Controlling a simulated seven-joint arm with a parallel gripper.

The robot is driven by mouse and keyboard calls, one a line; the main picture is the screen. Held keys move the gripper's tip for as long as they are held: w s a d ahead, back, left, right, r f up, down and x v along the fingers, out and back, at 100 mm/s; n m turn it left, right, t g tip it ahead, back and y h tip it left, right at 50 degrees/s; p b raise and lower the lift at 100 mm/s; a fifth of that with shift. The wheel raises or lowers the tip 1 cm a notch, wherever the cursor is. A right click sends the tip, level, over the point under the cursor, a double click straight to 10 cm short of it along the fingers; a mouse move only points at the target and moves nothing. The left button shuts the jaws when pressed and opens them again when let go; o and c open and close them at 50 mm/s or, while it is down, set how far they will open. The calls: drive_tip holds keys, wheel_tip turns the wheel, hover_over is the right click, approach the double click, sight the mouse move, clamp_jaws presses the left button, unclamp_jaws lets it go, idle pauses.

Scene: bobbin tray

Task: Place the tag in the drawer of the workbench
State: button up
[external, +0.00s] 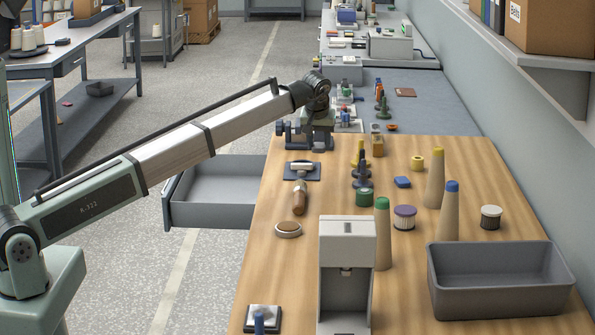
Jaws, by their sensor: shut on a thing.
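My gripper (306,137) is at the far left end of the wooden workbench (335,235), near its far edge. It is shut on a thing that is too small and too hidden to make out. I cannot clearly identify the tag in this view. The grey drawer (215,204) stands pulled out from the left side of the workbench, and the part that shows looks empty. The drawer is to the left of and nearer than my gripper.
A dark pad with a white piece (302,169) and a brown-handled tool (300,197) lie near the drawer side. A grey dispenser (346,235), tall cones (434,180), several spools and a grey bin (500,305) stand on the bench.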

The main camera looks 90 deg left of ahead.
drive_tip(key=s+a+f+n, duration=0.1)
drive_tip(key=s+a+f, duration=0.2)
drive_tip(key=s+a, duration=0.55)
drive_tip(key=n+g, duration=0.1)
drive_tip(key=n, duration=0.2)
hover_over(226, 199)
drive_tip(key=d, duration=0.1)
wheel_tip(226, 199, down, 8)
drive_tip(key=shift+s+d+f+m+t, duration=0.1)
drive_tip(key=shift+f+m+t, duration=0.3)
drive_tip(key=shift+f+m, duration=1.3)
drive_tip(key=shift+s+d+f+m+t, duration=0.1)
drive_tip(key=shift+f+m+t, duration=0.5)
drive_tip(key=shift+f, duration=1.95)
drive_tip(key=shift+f+m+t, duration=0.2)
drive_tip(key=shift+f+m, duration=1.2)
drive_tip(key=shift+f, duration=0.75)
drive_tip(key=shift+f, duration=0.15)
drive_tip(key=o, duration=1)
